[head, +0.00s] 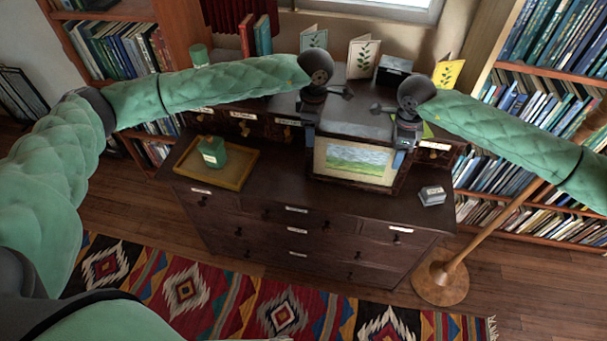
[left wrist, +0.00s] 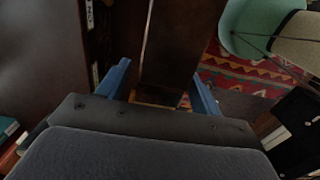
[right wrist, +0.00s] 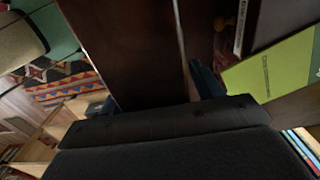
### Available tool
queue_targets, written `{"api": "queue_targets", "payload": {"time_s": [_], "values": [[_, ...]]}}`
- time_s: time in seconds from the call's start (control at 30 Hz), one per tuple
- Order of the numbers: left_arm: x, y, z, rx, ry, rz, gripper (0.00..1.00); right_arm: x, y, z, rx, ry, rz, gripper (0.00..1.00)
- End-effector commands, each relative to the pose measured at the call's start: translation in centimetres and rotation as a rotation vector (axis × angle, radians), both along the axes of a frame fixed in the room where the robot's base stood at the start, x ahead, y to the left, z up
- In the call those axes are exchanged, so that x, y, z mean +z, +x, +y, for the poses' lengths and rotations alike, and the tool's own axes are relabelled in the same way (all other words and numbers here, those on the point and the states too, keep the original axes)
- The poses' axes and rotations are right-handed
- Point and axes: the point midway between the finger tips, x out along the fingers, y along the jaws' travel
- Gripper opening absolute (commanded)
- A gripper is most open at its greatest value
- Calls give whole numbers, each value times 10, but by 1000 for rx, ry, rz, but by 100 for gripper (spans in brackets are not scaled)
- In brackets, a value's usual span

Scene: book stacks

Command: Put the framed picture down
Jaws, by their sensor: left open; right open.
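The framed picture (head: 354,162), a green landscape in a pale mount with a dark frame, stands upright on the dresser top (head: 270,190), in front of the raised drawer section. My left gripper (head: 308,142) is at its upper left side and my right gripper (head: 404,152) at its upper right side. Both are open. In the left wrist view, a dark wooden piece (left wrist: 178,45) lies between the parted blue fingers. In the right wrist view, a dark wooden panel (right wrist: 130,50) lies between the fingers. I cannot tell whether the fingers touch the frame.
A wooden tray (head: 245,180) with a green jar (head: 212,152) sits left on the dresser. A small grey box (head: 432,195) sits right. Cards (head: 362,58) and a dark box (head: 394,69) stand on the upper section. A lamp base (head: 440,284) is at right.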

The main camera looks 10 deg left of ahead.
Motion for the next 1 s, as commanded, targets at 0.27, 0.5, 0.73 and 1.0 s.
{"api": "queue_targets", "payload": {"time_s": [0.27, 0.5, 0.73, 1.0], "values": [[55, 1, 0, 0, 0, -2, 65, 0, 0, 0, 0, 0, 0, 65], [86, 0, 0, -1, 0, 0, 65, 0, 0, 0, 0, 0, 0, 65], [95, 0, 0, 0, 1, 0, 65, 5, 0, 0, 0, 0, -1, 65], [95, 0, 0, 0, 1, 0, 65, 47, 1, 0, -1, 0, -3, 65]]}}
